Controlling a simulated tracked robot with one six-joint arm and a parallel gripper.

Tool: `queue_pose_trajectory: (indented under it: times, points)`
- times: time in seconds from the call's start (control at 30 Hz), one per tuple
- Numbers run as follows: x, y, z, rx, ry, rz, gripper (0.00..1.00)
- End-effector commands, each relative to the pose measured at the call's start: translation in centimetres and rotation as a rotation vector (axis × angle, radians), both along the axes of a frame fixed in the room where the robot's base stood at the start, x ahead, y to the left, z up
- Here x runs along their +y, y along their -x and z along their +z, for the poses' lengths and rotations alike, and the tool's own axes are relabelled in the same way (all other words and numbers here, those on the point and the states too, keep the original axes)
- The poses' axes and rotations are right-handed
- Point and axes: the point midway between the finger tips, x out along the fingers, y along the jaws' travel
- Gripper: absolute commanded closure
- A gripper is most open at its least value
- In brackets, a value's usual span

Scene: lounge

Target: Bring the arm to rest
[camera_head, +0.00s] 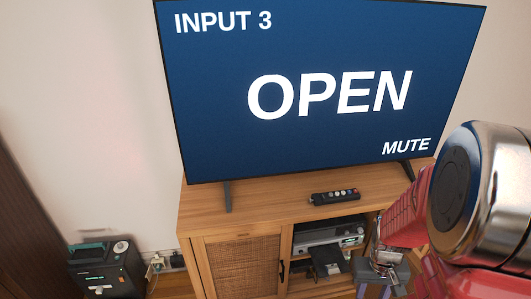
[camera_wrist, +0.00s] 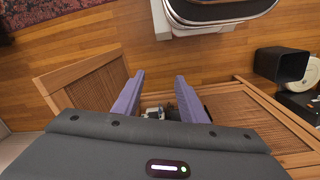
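My red arm (camera_head: 408,210) reaches in from the right side of the head view, with a large shiny metal joint close to the camera. My gripper (camera_head: 382,268) is low, in front of the right part of the wooden cabinet (camera_head: 200,215). In the wrist view, the two purple fingers of my gripper (camera_wrist: 158,76) stand apart with nothing held between their tips. Beyond them show a woven cabinet panel (camera_wrist: 92,86) and small grey equipment. The head view does not show the fingertips clearly.
A television (camera_head: 320,135) reading "OPEN" stands on the cabinet, with a black remote (camera_head: 335,196) before it. Silver equipment (camera_head: 325,236) sits in the open compartment near my gripper. A black device (camera_head: 105,272) stands at lower left. Bare wood floor (camera_wrist: 80,45) shows in the wrist view.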

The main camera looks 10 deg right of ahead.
Motion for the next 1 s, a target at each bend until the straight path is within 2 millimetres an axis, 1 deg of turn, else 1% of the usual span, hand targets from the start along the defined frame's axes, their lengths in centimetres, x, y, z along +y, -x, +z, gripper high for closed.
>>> queue_pose_trajectory:
  times: [0.03,0.1,0.4,0.77,1.0]
  points:
    - [0.7,-0.1,1.2,-0.007,0.002,-0.003,0.61]
    - [1.6,0.1,2.6,-0.010,0.001,-0.010,0.61]
    - [5.7,0.9,8.0,-0.042,-0.004,-0.016,0.61]
    - [10.3,2.0,13.8,-0.131,-0.006,0.035,0.61]
    - [13.1,2.3,17.4,-0.238,0.001,0.104,0.61]
